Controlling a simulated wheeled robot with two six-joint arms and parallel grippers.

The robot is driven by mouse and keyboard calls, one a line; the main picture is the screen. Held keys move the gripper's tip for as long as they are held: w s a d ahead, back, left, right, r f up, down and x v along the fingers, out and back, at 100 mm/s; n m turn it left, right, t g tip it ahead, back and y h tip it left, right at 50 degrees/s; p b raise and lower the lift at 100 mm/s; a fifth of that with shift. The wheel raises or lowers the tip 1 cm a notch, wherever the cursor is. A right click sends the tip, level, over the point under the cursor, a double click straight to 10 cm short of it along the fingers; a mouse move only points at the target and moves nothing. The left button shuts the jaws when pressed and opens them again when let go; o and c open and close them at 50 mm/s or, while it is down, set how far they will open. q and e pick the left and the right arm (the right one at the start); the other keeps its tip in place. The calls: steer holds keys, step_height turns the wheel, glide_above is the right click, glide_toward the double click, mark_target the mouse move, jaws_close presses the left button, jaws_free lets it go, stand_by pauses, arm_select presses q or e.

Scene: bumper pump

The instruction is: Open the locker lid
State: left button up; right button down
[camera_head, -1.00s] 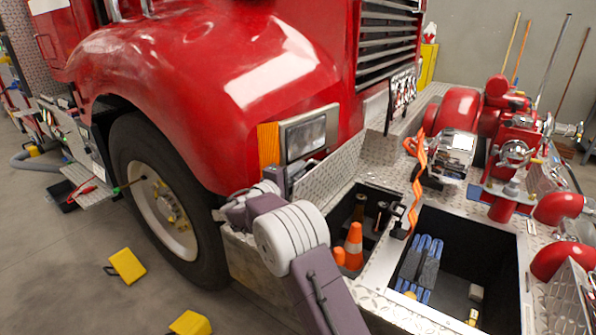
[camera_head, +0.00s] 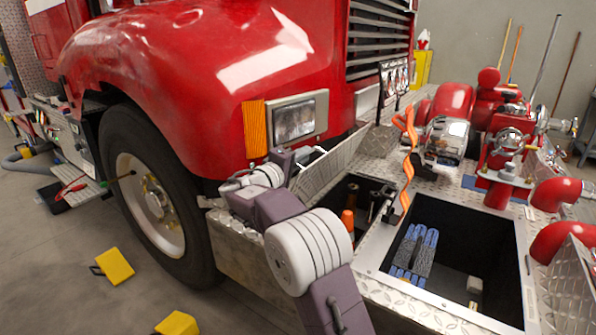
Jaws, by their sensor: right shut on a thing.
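The diamond-plate locker lid (camera_head: 328,168) stands raised and tilted on the fender side of the smaller compartment (camera_head: 345,208) in the bumper. The compartment is open below it, with an orange cone (camera_head: 347,222) and dark fittings (camera_head: 377,198) inside. My right gripper (camera_head: 308,156) is at the lid's upper left edge below the headlight and is shut on it; its fingertips are small and partly hidden. My right arm hides part of the compartment's near end. My left gripper is not in view.
A larger open compartment (camera_head: 502,275) holds blue folded hose (camera_head: 413,252). An orange strap (camera_head: 408,160) stands between the compartments. Red pump piping (camera_head: 497,180) fills the right. The truck's fender and headlight (camera_head: 297,119) are close to my gripper. Yellow chocks (camera_head: 115,266) lie on the floor.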

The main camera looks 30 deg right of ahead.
steer(key=shift+s+d, duration=0.1)
steer(key=shift+s, duration=0.15)
steer(key=shift+w, duration=0.1)
steer(key=c, duration=1.5)
jaws_free()
steer(key=v, duration=0.9)
steer(key=shift+p, duration=0.3)
